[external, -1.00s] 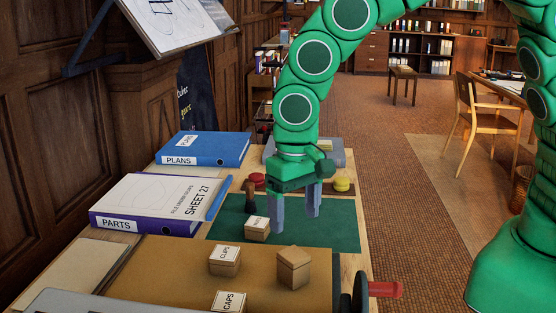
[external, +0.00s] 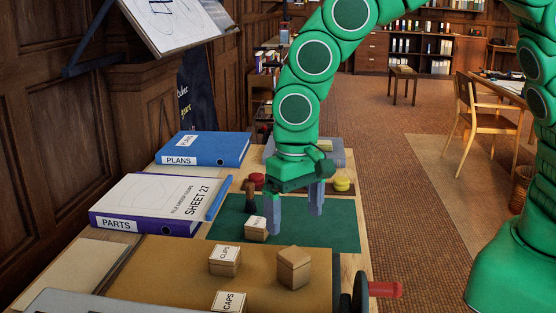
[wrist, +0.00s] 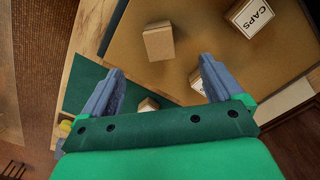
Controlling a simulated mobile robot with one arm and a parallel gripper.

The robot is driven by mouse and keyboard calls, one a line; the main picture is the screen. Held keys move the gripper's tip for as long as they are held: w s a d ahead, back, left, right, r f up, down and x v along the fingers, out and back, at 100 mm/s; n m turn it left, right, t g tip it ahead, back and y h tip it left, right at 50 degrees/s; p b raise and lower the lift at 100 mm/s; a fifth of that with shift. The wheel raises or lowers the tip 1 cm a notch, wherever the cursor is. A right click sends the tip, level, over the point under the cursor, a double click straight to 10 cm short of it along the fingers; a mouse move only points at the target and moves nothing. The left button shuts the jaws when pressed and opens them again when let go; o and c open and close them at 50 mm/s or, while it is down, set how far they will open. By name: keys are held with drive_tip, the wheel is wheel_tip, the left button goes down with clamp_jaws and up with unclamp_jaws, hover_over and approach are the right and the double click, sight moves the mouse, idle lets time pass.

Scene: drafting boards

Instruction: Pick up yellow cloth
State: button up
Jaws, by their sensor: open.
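No cloth can be clearly made out in either view. A small pale yellow thing (external: 325,146) lies on a grey case at the back of the table, behind my gripper; it is too small to tell whether it is cloth. A round yellow object (external: 342,184) sits on a dark tray to the right of my gripper; its edge shows at the left in the wrist view (wrist: 65,127). My gripper (external: 295,220) is open and empty, pointing down above the green mat (external: 335,235). In the wrist view its fingers (wrist: 160,70) are spread with nothing held between them.
Small boxes labelled CLIPS (external: 224,262) and CAPS (external: 229,302), a plain box (external: 294,268) and another box (external: 256,229) stand near my gripper. A dark stamp (external: 250,197) and red round object (external: 258,180) are beside it. Binders (external: 150,203) line the left.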

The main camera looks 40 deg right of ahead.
sight(321, 142)
drive_tip(key=w+d+f+m+g+y, duration=0.1)
drive_tip(key=w+d+f+m+y, duration=0.2)
drive_tip(key=w, duration=0.6)
drive_tip(key=w+d+f+m+y, duration=0.1)
drive_tip(key=w+d+m+y, duration=0.3)
drive_tip(key=w, duration=0.6)
drive_tip(key=w+d+f+m+g+y, duration=0.15)
drive_tip(key=w+d+m, duration=0.3)
drive_tip(key=w, duration=0.45)
drive_tip(key=w+d+f+m+t+y, duration=0.25)
drive_tip(key=w+d+m+t, duration=0.35)
drive_tip(key=w+d, duration=0.9)
drive_tip(key=w+d+f+m+t, duration=0.1)
drive_tip(key=d+m+t, duration=0.1)
drive_tip(key=d, duration=1)
drive_tip(key=w+d+f+m+t, duration=0.1)
drive_tip(key=d+m, duration=0.3)
drive_tip(key=d, duration=0.8)
drive_tip(key=w+d+f+m+t+h, duration=0.1)
drive_tip(key=w+d+f+m+t, duration=0.1)
drive_tip(key=d, duration=1.1)
drive_tip(key=shift+w+f+m+t, duration=0.1)
drive_tip(key=shift+w+m+t, duration=0.25)
drive_tip(key=shift+m+t, duration=0.35)
drive_tip(key=shift+x, duration=3.8)
drive_tip(key=shift+f, duration=0.1)
